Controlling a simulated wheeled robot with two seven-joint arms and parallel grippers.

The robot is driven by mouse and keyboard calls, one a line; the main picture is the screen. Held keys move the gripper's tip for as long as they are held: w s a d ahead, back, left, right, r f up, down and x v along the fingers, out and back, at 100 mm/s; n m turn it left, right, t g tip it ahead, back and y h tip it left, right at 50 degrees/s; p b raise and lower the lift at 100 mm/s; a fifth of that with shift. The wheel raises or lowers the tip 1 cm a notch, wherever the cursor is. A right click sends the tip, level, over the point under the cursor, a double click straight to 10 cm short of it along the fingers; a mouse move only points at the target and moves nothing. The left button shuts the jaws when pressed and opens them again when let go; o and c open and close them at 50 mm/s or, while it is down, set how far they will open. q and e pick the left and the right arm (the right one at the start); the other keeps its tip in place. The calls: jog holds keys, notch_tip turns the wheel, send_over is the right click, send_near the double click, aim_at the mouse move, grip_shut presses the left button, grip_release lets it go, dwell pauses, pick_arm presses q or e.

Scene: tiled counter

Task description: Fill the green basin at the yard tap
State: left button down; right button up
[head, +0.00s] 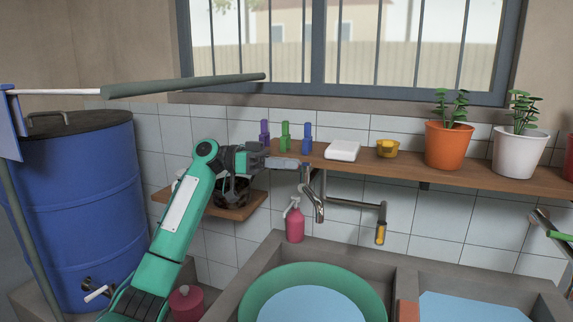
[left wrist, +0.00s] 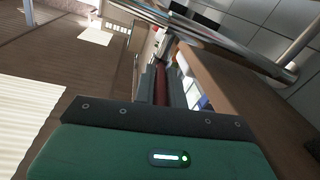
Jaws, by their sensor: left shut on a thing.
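The green basin (head: 258,301) sits in the left sink compartment, with a flat light-blue surface inside that looks like water. The tap (head: 319,208) comes from the tiled wall behind the basin, its spout pointing down; I see no clear stream from it. My left gripper (head: 297,164) is at the top of the tap, just under the shelf edge, and is shut on what looks like the tap handle, mostly hidden by the fingers. In the left wrist view, a dark red part (left wrist: 160,85) shows between the fingers. My right gripper is not clearly in view.
A pink soap bottle (head: 295,222) stands behind the sink. The wooden shelf (head: 400,166) carries bottles, a white box (head: 342,151) and pots. A blue barrel (head: 75,200) stands left.

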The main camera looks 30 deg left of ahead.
pick_arm(q)
jog(key=shift+r, duration=0.1)
jog(key=c, duration=1.5)
grip_release()
jog(key=shift+o, duration=0.2)
